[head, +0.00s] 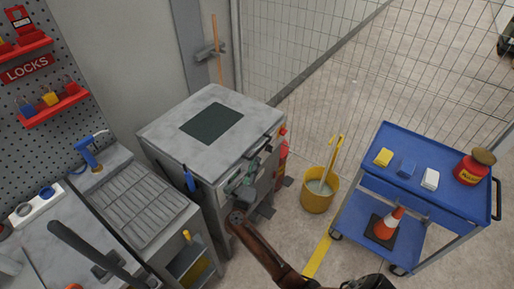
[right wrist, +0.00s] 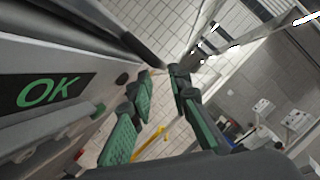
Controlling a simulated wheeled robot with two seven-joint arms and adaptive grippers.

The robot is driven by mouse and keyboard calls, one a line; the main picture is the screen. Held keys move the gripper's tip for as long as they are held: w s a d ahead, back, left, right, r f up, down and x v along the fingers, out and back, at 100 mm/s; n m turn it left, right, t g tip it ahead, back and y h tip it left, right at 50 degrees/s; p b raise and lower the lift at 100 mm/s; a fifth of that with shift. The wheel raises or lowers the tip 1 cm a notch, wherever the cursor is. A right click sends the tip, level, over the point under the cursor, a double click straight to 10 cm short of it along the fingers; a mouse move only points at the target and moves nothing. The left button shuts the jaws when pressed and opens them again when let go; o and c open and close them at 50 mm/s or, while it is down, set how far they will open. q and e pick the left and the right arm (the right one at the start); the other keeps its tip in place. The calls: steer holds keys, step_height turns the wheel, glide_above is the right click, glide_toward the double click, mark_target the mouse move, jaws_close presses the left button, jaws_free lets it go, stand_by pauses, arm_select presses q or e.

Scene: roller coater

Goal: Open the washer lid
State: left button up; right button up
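The washer (head: 165,140) is a grey cabinet with its lid (head: 170,125) closed flat; a dark green panel (head: 210,122) lies on the lid. A dark handle bar (head: 272,133) runs along the lid's front edge. My right gripper (head: 247,175) is at the washer's front, just below and beside this bar. In the right wrist view its green-padded fingers (right wrist: 161,84) are apart, with floor showing between them and nothing held. The washer front with a green "OK" display (right wrist: 45,92) is close on the left there. I cannot tell whether a finger touches the handle. My left gripper is not in view.
A yellow bucket (head: 318,197) stands on the floor right of the washer. A blue cart (head: 390,195) with small blocks and a red container is further right. A grey bench (head: 140,205) adjoins the washer's left. A wire fence (head: 300,50) stands behind.

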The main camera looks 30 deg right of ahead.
mark_target(260, 149)
steer(key=x, duration=0.6)
steer(key=shift+d, duration=0.15)
steer(key=shift+w+d, duration=0.25)
steer(key=shift+w+d+r, duration=0.1)
steer(key=shift+w+d, duration=0.05)
steer(key=shift+w, duration=0.05)
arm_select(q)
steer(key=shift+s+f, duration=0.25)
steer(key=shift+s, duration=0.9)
arm_select(e)
jaws_close()
